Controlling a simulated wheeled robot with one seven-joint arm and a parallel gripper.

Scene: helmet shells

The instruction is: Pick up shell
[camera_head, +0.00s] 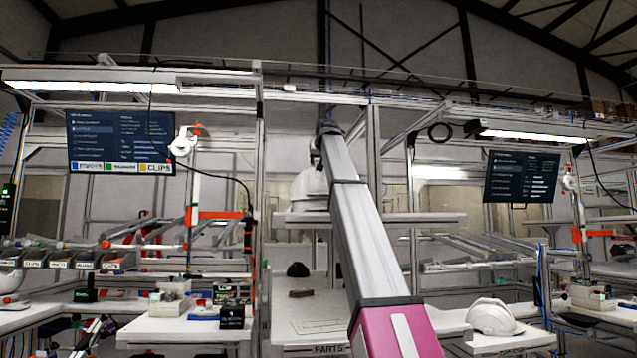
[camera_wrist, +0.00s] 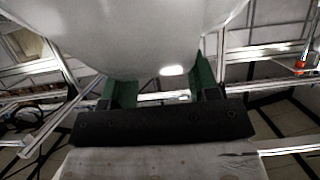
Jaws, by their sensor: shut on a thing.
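A white helmet shell (camera_head: 309,188) shows in the head view at the middle shelf, left of my arm and partly hidden by it. I cannot tell whether it touches the shelf. In the wrist view a large smooth white shell (camera_wrist: 130,35) fills the top of the picture, close in front of my gripper (camera_wrist: 162,85). The green fingers stand apart with the shell's lower edge at them, and my gripper is shut on the shell. The exact contact is hidden behind the shell. In the head view my gripper cannot be made out behind the arm.
The middle shelf (camera_head: 420,218) is bare to the right of my arm. Below it is a parts table (camera_head: 310,330) with small dark items. Another white helmet (camera_head: 492,316) rests on a table at right. Metal frame posts (camera_head: 374,160) and screens (camera_head: 121,141) stand around.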

